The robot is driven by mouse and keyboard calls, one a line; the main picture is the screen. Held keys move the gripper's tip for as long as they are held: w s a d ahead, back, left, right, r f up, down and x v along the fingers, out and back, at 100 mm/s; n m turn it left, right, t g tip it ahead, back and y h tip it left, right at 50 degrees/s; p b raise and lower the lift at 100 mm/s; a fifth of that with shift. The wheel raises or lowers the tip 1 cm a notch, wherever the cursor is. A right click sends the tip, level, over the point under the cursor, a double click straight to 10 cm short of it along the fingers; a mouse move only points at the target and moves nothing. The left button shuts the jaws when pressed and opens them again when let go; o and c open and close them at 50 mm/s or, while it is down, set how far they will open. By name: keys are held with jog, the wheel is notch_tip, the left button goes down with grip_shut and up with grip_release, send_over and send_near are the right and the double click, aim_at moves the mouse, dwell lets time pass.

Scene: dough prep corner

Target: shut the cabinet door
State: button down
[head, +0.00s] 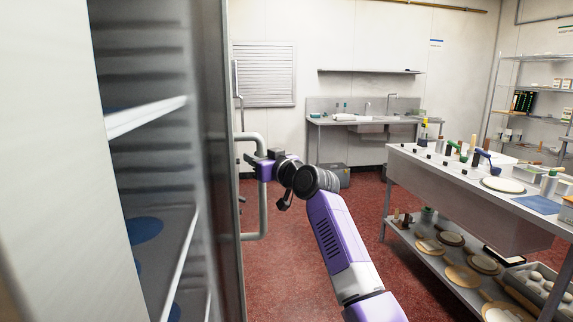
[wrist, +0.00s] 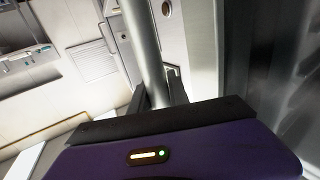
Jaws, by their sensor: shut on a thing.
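The cabinet door (head: 229,200) stands open at the left in the head view, seen nearly edge-on. A grey tubular handle (head: 263,215) is on its outer face. Through the opening, the cabinet interior (head: 160,180) shows shelves with blue round items. My gripper (head: 258,163) is shut on the upper part of the handle's upright bar.
A steel worktable (head: 450,190) with tools on top and boards on its lower shelf stands at the right. A sink counter (head: 365,119) is against the back wall. Red floor (head: 290,250) is clear between the door and the worktable.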

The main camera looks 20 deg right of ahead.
jog(key=shift+w+a, duration=0.25)
jog(key=shift+a, duration=0.3)
jog(key=shift+w+a, duration=0.2)
jog(key=shift+a, duration=0.3)
jog(key=c, duration=1.3)
grip_release()
jog(key=shift+s, duration=0.1)
jog(key=shift+o, duration=0.2)
jog(key=s+d, duration=0.1)
jog(key=s, duration=0.6)
jog(key=shift+s+d, duration=0.25)
jog(key=shift+s, duration=0.05)
